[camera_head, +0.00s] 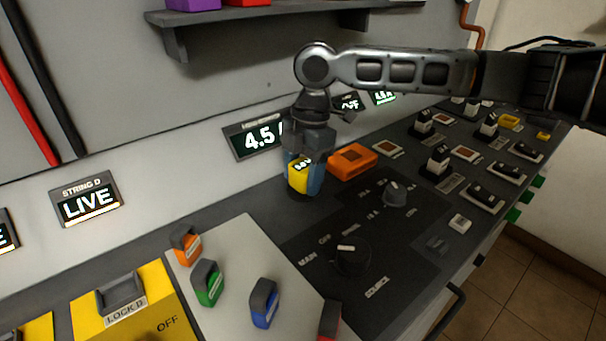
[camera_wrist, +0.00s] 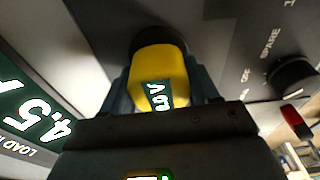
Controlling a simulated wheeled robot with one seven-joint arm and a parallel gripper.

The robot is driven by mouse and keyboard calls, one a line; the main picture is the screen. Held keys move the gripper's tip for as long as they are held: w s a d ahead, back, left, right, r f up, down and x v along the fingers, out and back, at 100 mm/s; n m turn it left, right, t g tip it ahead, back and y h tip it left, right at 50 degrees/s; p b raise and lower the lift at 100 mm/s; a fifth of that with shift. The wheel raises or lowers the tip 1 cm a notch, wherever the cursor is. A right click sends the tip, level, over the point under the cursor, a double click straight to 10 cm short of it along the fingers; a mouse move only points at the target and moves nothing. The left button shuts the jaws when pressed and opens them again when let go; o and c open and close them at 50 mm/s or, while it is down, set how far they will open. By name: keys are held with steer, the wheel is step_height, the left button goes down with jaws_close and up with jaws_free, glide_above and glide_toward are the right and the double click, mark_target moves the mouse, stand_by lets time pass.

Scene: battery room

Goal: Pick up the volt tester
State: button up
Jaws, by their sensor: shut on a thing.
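The volt tester (camera_head: 298,177) is a yellow body with a small lit display and a dark end, at the back of the dark console below the 4.5 display. My gripper (camera_head: 306,172) comes down on it from above, with a blue-grey finger on each side. In the wrist view the volt tester (camera_wrist: 158,78) sits between the two fingers (camera_wrist: 163,92), its display facing the camera. The gripper is shut on it. The tester's lower end is at or close to the console top; I cannot tell whether it touches.
An orange box (camera_head: 352,161) stands just right of the tester. Dark knobs (camera_head: 350,258) are on the console in front. A light panel (camera_head: 228,262) at the left carries coloured padlocks (camera_head: 208,283). A wall shelf (camera_head: 260,20) is above. Switches (camera_head: 438,160) fill the right side.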

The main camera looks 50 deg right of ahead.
mark_target(303, 165)
steer(key=r, duration=0.4)
steer(key=shift+s+d+r, duration=0.1)
steer(key=shift+d+r, duration=0.1)
steer(key=s+d+r, duration=0.6)
steer(key=d, duration=0.3)
steer(key=shift+s+r, duration=0.25)
steer(key=shift+s, duration=0.15)
